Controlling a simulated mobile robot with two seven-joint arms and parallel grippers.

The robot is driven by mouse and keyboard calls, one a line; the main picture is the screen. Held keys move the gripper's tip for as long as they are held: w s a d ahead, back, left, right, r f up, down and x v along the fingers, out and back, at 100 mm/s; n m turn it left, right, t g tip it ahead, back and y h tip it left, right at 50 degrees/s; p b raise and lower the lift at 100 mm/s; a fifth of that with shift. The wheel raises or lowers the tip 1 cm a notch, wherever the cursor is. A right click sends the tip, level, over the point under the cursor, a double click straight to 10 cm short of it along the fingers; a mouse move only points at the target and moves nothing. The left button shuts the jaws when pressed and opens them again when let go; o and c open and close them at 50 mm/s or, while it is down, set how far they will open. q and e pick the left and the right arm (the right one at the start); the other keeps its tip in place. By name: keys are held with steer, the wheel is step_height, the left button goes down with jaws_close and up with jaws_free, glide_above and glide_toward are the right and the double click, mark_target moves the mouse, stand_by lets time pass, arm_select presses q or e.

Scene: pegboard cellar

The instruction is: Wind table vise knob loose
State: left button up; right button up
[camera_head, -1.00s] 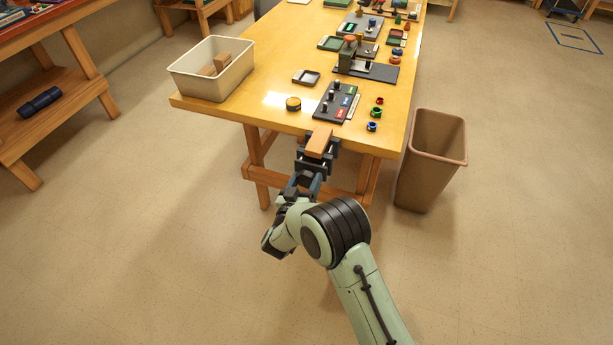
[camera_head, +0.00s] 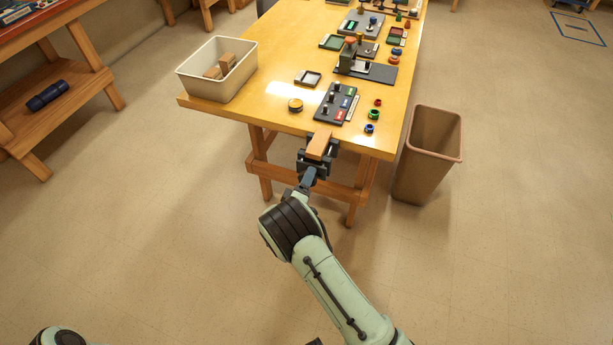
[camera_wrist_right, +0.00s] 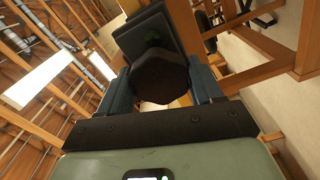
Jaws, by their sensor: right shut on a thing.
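The table vise (camera_head: 316,158) is dark and fixed at the front edge of the yellow table (camera_head: 270,114). A brown wooden block (camera_head: 319,144) sits in its jaws. My right gripper (camera_head: 308,178) is at the front of the vise, below the block. In the right wrist view the black, faceted vise knob (camera_wrist_right: 160,76) sits between the two blue-grey fingers of my right gripper (camera_wrist_right: 162,92), which is shut on it. The dark vise body (camera_wrist_right: 150,38) shows behind the knob. My left gripper is out of view.
A cream bin (camera_head: 216,82) with wooden blocks stands on the table's left corner. A dark panel (camera_head: 336,103) and a yellow-black round piece (camera_head: 296,105) lie behind the vise. A brown waste bin (camera_head: 427,155) stands right of the table. The floor in front is clear.

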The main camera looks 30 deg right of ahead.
steer(key=n+p, duration=0.3)
steer(key=n, duration=0.2)
steer(key=shift+r+n, duration=0.1)
steer(key=shift+n, duration=0.2)
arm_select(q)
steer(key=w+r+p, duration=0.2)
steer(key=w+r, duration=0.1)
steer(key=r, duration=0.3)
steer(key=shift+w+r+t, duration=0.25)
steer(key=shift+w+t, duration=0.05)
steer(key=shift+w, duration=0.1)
arm_select(e)
steer(key=shift+n, duration=1.9)
steer(key=o, duration=1)
steer(key=shift+c, duration=0.2)
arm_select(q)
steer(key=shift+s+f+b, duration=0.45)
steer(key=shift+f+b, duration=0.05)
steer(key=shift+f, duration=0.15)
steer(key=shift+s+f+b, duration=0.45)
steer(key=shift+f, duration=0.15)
arm_select(e)
steer(key=v, duration=1.3)
steer(key=shift+s, duration=0.2)
